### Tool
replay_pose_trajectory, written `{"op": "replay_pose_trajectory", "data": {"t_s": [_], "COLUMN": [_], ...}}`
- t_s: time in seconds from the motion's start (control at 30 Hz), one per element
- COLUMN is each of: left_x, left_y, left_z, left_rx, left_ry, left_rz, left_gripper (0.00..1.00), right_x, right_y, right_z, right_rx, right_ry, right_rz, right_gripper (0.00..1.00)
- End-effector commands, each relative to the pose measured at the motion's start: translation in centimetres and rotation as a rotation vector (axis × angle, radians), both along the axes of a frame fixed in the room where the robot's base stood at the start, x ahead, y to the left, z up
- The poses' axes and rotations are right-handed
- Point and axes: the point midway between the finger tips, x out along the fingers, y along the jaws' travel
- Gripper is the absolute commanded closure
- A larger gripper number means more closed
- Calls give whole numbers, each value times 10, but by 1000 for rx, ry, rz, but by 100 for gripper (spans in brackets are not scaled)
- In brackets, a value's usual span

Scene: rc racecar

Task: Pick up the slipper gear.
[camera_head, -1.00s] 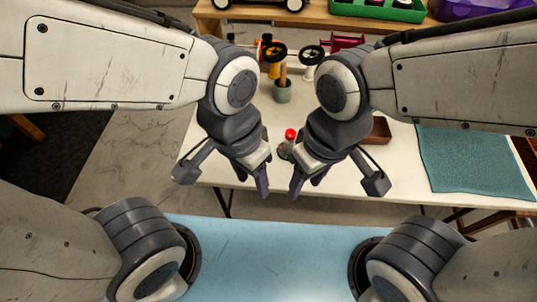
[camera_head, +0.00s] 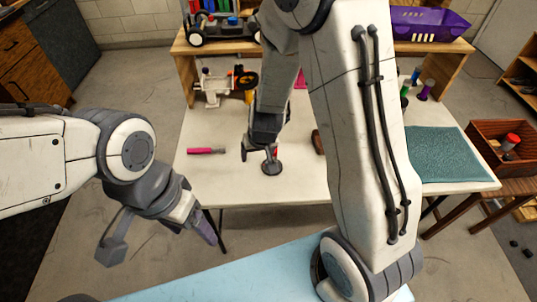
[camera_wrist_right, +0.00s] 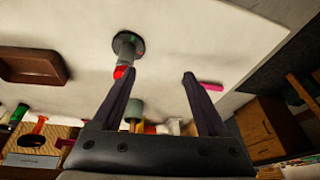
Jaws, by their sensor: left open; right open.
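No part in view can be surely told as the slipper gear. A black wheel-like part (camera_head: 246,80) stands at the back of the table beside an orange piece. Nearer the front, a grey upright piece with a red top stands on a round dark base (camera_head: 272,168). It also shows in the right wrist view (camera_wrist_right: 127,45), near the left fingertip. My right gripper (camera_wrist_right: 158,76) is open and empty, its fingers apart above the table. My left gripper (camera_head: 205,230) is open and empty, off the table's front left.
A pink-handled tool (camera_head: 206,151) lies at the table's left. A teal mat (camera_head: 447,155) lies at the right. A brown tray (camera_wrist_right: 32,65) shows in the right wrist view.

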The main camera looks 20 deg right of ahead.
Motion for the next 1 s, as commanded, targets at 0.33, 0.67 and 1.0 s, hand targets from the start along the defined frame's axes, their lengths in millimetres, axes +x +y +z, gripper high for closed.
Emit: {"op": "replay_pose_trajectory", "data": {"t_s": [0.33,0.67,1.0], "left_x": [0,0,0], "left_y": [0,0,0], "left_z": [-5,-10,-9], "left_rx": [0,0,0], "left_ry": [0,0,0], "left_rz": [0,0,0], "left_gripper": [25,25,25], "right_x": [25,38,53], "right_y": [-59,-61,-67], "right_z": [-54,-83,-124], "right_rx": [-75,-72,-72], "right_ry": [-38,-39,-37], "right_rz": [-149,-147,-146], "right_gripper": [24,24,24]}}
